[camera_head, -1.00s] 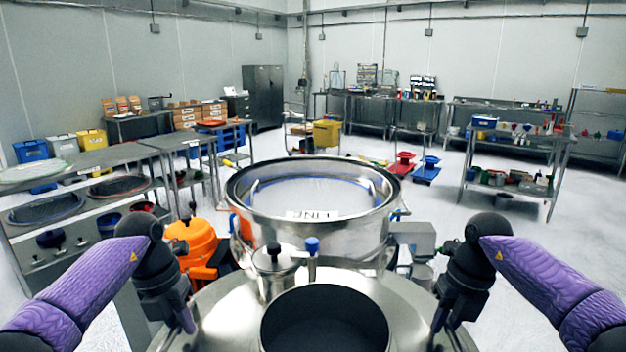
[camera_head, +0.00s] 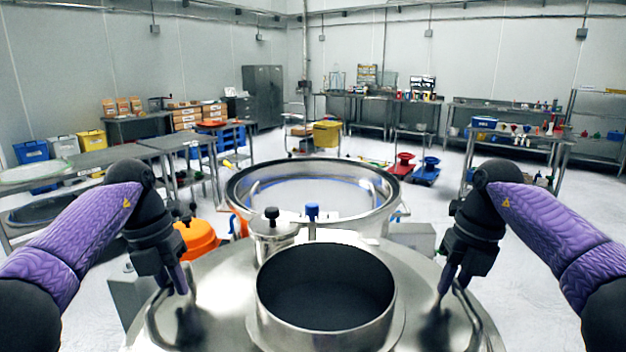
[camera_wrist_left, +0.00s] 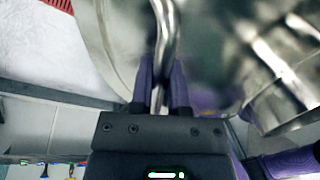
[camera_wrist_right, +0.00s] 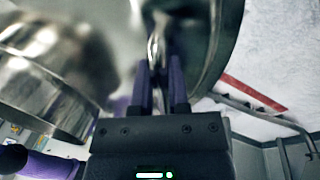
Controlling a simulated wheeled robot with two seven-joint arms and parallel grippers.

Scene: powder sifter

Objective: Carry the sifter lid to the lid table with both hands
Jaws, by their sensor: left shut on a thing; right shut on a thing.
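The sifter lid (camera_head: 218,285) is a round steel dome with a wide open spout (camera_head: 325,333) in its middle and bent bar handles at its sides. It fills the lower middle of the head view, in front of the open sifter. My left gripper (camera_head: 180,290) is shut on the left handle, which runs between its fingers in the left wrist view (camera_wrist_left: 161,75). My right gripper (camera_head: 445,290) is shut on the right handle, seen between the fingers in the right wrist view (camera_wrist_right: 157,65). The sifter (camera_head: 240,205) is a steel drum with its top uncovered. The lid's near edge is out of frame.
Steel tables (camera_head: 100,158) stand on the left, one bearing a pale round sieve (camera_head: 40,171). An orange container (camera_head: 197,238) is beside the sifter. A steel table (camera_head: 540,142) with small items stands at the right. White floor is open to the right.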

